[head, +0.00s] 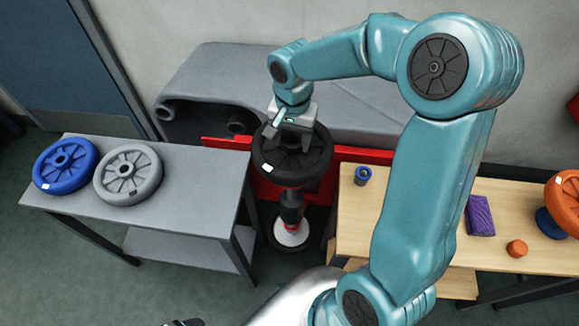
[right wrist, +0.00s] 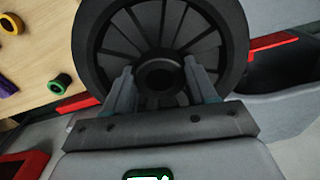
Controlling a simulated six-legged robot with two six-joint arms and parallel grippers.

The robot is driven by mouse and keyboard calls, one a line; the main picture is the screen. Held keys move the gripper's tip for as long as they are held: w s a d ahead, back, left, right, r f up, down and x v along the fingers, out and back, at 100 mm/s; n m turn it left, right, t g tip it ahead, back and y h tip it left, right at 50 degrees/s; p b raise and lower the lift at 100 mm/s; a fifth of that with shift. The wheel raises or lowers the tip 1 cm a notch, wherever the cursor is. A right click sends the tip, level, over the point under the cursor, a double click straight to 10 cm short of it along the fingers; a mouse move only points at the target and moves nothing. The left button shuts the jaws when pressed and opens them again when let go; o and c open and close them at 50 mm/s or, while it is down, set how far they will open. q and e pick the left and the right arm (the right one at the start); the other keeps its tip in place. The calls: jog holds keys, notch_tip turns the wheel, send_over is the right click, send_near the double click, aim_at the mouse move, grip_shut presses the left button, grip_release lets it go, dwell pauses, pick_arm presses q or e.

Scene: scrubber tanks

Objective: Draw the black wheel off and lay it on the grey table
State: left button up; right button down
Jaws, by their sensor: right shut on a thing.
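The black wheel (head: 312,160) is a spoked disc with a white label on its rim, lying roughly flat in the middle of the head view. My right gripper (head: 290,128) comes down on it from above and is shut on its hub. In the right wrist view the wheel (right wrist: 233,45) fills the top, with the hub between the fingers of my right gripper (right wrist: 163,84). A black and red post (head: 291,207) with a white disc stands below the wheel; I cannot tell whether they touch. The grey table (head: 205,185) is to the left.
A blue wheel (head: 50,178) and a grey wheel (head: 143,188) lie on the grey table's left part; its right part is bare. A wooden table (head: 400,235) on the right holds small items, including a purple block (head: 480,216). A grey tank (head: 215,75) stands behind.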

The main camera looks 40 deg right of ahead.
jog(key=shift+r, duration=0.1)
jog(key=shift+r+p, duration=0.65)
jog(key=shift+r, duration=0.25)
jog(key=shift+f, duration=0.1)
